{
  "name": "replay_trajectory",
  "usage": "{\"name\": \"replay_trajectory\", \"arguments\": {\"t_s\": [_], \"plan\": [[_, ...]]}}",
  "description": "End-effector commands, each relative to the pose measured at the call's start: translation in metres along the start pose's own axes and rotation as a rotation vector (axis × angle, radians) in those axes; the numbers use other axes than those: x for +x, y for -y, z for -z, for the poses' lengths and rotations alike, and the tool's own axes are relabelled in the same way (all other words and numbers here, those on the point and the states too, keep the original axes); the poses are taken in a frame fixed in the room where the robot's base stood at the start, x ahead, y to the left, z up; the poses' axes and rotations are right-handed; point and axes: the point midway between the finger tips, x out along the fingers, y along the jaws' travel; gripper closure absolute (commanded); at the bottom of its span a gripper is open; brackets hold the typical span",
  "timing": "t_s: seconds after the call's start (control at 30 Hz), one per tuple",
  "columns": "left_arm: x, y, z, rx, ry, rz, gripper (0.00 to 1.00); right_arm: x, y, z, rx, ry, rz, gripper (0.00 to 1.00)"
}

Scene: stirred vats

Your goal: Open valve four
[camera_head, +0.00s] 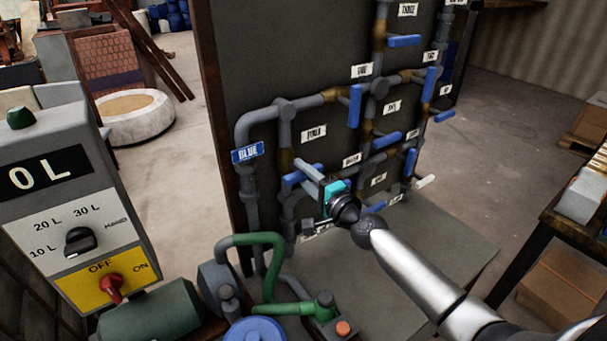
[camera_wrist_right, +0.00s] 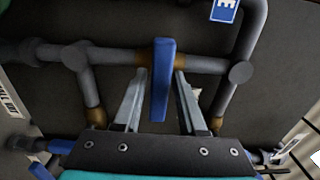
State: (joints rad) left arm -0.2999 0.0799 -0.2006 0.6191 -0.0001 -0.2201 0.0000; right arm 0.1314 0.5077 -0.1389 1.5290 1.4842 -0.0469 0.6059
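A dark panel (camera_head: 270,65) carries grey pipes with several blue valve handles and small white labels. The labels are too small to read surely, so I cannot tell which one says four. My right gripper (camera_head: 315,192) is at the lower left handle (camera_head: 292,178) on the panel. In the right wrist view a blue handle (camera_wrist_right: 160,95) stands between the two fingers of the right gripper (camera_wrist_right: 160,78). A gap shows on each side of it, so the gripper is open around it. My left gripper is not in view.
A control box (camera_head: 75,200) with a 0 L display and a red switch stands at the left. Green pipes (camera_head: 272,262) and a blue lid (camera_head: 255,331) are below the panel. A blue tag (camera_head: 247,152) is on the left pipe. A table (camera_head: 560,215) stands at the right.

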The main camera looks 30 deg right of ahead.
Motion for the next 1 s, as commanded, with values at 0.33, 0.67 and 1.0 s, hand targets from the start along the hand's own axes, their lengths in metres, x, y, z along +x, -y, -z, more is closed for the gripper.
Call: {"name": "replay_trajectory", "arguments": {"t_s": [0.33, 0.67, 1.0], "plan": [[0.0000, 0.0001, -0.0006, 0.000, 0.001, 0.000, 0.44, -0.0002, -0.0001, 0.0001, 0.000, 0.000, 0.000, 1.00], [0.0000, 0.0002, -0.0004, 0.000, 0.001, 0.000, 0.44, -0.0003, -0.0001, 0.0001, -0.001, 0.000, 0.000, 1.00], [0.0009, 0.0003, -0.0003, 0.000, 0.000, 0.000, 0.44, -0.0003, -0.0005, 0.0000, -0.085, 0.000, -0.001, 1.00]]}}
